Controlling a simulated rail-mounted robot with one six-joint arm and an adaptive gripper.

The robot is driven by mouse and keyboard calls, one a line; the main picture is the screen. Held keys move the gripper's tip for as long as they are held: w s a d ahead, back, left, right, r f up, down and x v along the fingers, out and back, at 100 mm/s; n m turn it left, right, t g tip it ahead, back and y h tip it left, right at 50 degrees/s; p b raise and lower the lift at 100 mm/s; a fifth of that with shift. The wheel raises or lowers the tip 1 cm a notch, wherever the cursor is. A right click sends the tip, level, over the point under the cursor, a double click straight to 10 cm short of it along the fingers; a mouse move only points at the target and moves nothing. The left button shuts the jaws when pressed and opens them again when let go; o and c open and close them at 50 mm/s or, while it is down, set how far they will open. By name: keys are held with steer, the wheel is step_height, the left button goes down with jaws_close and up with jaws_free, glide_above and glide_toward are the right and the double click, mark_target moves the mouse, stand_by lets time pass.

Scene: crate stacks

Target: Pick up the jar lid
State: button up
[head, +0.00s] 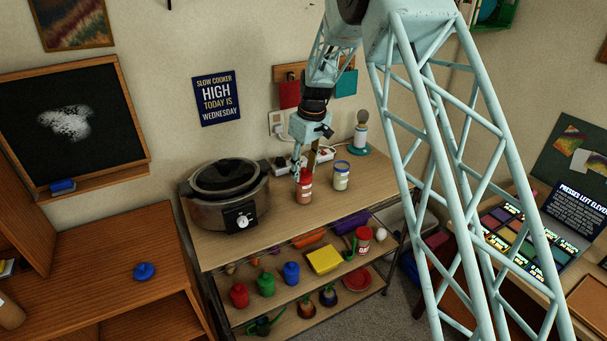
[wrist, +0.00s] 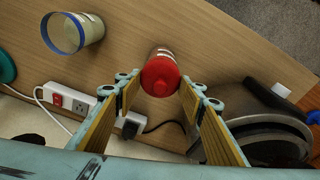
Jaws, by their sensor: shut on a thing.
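A red lid (head: 305,174) tops a red jar with a pale label (head: 304,194) on the wooden counter, right of the slow cooker. My gripper (head: 304,168) points down at it from above. In the wrist view, the red lid (wrist: 160,77) sits between the two fingertips of my gripper (wrist: 160,88), which is shut on it. The jar's body and label (wrist: 161,52) show behind the lid. I cannot tell whether lid and jar are apart. A cream jar with a blue rim (head: 341,175) stands to the right; it also shows in the wrist view (wrist: 77,33).
The slow cooker (head: 225,193) stands on the left of the counter (head: 245,240). A power strip (wrist: 85,105) with plugs and cords lies along the back wall. A lamp-like item on a teal base (head: 360,140) stands at the back right. The front counter strip is clear.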

mark_target(303, 168)
steer(key=shift+r, duration=0.1)
steer(key=shift+r, duration=1.5)
steer(key=shift+s+r, duration=0.15)
steer(key=shift+s, duration=0.05)
steer(key=s+d, duration=0.2)
steer(key=s, duration=0.5)
steer(key=s+d+r+b, duration=0.1)
steer(key=s+d, duration=0.2)
steer(key=s, duration=0.4)
steer(key=shift+s+d+r, duration=0.2)
steer(key=shift+s+r, duration=0.05)
steer(key=shift+s, duration=0.1)
